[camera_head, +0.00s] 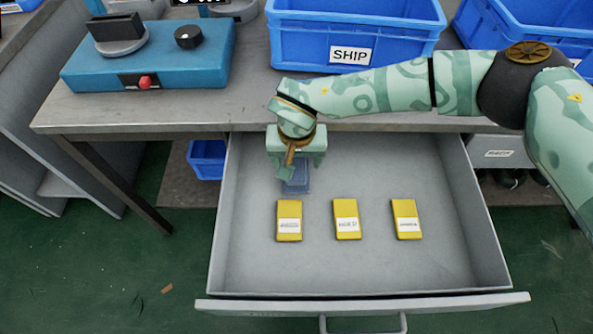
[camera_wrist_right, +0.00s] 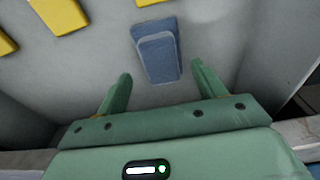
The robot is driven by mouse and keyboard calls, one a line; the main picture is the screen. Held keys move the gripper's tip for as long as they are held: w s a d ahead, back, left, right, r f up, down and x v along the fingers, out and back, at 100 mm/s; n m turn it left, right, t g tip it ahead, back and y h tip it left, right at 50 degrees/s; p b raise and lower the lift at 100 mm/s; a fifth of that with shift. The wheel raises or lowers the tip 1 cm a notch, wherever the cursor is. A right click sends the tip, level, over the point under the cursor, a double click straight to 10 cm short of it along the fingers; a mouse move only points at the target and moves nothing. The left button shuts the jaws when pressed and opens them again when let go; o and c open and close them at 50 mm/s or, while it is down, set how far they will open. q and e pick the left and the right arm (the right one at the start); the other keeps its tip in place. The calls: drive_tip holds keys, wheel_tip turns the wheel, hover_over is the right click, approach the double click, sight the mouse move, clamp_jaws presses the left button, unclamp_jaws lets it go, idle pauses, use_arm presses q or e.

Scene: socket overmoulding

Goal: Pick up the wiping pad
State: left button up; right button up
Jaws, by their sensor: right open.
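The wiping pad looks to be the dark blue block (camera_head: 298,180) lying in the open drawer, behind the row of yellow items. It also shows in the right wrist view (camera_wrist_right: 158,52), with a raised smaller block on a flat base. My right gripper (camera_head: 290,175) is over the drawer, at the pad, and hides part of it in the head view. In the right wrist view the gripper (camera_wrist_right: 161,80) is open, with the pad ahead of and between its fingertips and nothing held. My left gripper is not in view.
Several yellow labelled packs, among them a left one (camera_head: 289,228) and a right one (camera_head: 406,226), lie in the drawer (camera_head: 370,275). The drawer walls surround the gripper. A blue SHIP bin (camera_head: 420,45) and a teal device (camera_head: 190,65) stand on the bench above.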

sight(296, 166)
wheel_tip(296, 166, down, 2)
drive_tip(key=shift+f, duration=0.25)
drive_tip(key=shift+w+f+b, duration=0.2)
drive_tip(key=shift+f+b, duration=0.1)
drive_tip(key=shift+b, duration=0.05)
drive_tip(key=shift+r, duration=0.1)
drive_tip(key=c, duration=1.1)
